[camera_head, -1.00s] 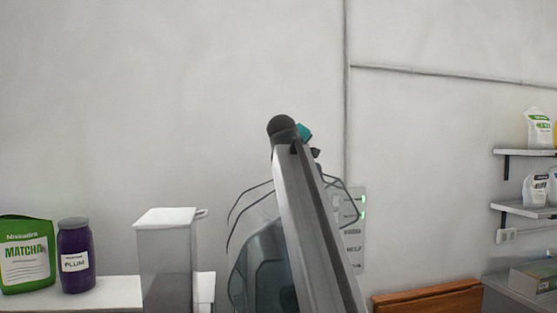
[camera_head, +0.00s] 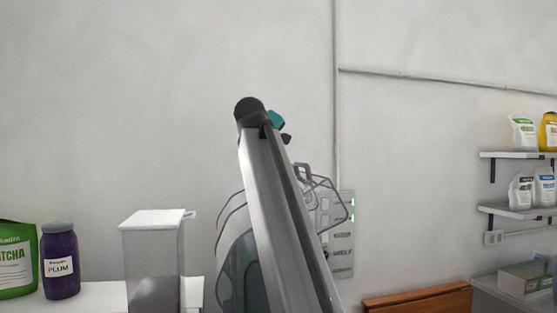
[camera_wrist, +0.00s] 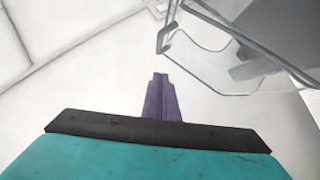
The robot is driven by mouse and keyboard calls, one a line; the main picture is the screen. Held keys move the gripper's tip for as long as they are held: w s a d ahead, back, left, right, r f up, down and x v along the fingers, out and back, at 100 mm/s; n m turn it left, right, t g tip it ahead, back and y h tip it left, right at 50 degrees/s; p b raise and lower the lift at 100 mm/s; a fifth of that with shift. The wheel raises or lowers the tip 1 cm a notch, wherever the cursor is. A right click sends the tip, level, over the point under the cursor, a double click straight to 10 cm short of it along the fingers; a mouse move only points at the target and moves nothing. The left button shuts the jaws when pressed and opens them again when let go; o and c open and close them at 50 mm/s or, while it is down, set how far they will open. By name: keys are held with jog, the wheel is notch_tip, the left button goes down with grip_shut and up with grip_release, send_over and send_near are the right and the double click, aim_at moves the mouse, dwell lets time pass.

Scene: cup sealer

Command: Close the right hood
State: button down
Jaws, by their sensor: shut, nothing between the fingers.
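The right hood (camera_head: 337,208) is a clear shell with dark edges, to the right of my arm in the head view; it looks raised and tilted. In the wrist view the clear hood (camera_wrist: 205,58) with its grey frame is at upper right. My gripper (camera_wrist: 160,80) is shut and empty, its purple fingers left of and below the hood, apart from it in the picture. In the head view my gripper's teal part shows above the hood; its fingers are hidden. Another clear hood (camera_head: 232,255) is left of my arm, which covers much of the machine.
A grey canister with a white lid (camera_head: 152,220), a plum jar (camera_head: 61,258) and a matcha bag (camera_head: 17,262) stand at left. A control panel (camera_head: 343,240) is behind the right hood. Wall shelves (camera_head: 517,155) and a brown wooden panel (camera_head: 420,300) are at right.

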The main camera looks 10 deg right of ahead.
jog(key=shift+b+v, duration=0.85)
jog(key=shift+v, duration=1.6)
jog(key=shift+a+f, duration=0.1)
jog(key=shift+f, duration=0.05)
